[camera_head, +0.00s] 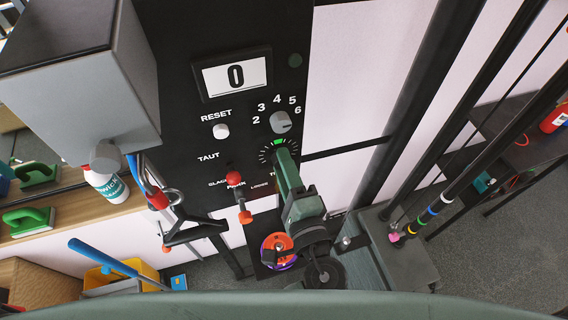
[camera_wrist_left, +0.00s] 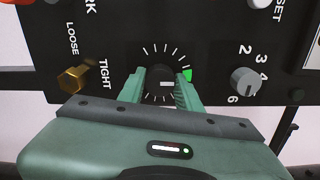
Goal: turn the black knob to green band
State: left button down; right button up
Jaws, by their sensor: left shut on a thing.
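The black knob (camera_wrist_left: 161,76) sits in a ring of white tick marks on the black panel. A short, pale mark shows on it, lying roughly level in the left wrist view. The green band (camera_wrist_left: 187,75) is on the dial's right side there, partly beside a finger; in the head view the green band (camera_head: 279,142) is at the dial's top. My left gripper (camera_wrist_left: 160,82) has its two green fingers on either side of the knob and is shut on it. In the head view this gripper (camera_head: 284,158) hides the knob. My right gripper is not in view.
A grey numbered selector knob (camera_head: 280,122) is close above the dial. A red-tipped lever (camera_head: 240,198) is to the left, and a brass hex knob (camera_wrist_left: 73,79) shows in the wrist view. Black posts stand at right.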

pick_arm(q)
jog(key=shift+r, duration=0.15)
jog(key=c, duration=1)
grip_release()
jog(key=shift+o, duration=0.2)
jog(key=shift+w, duration=0.15)
jog(key=b+v, duration=0.4)
jog(key=v, duration=0.3)
jog(key=shift+s, duration=0.35)
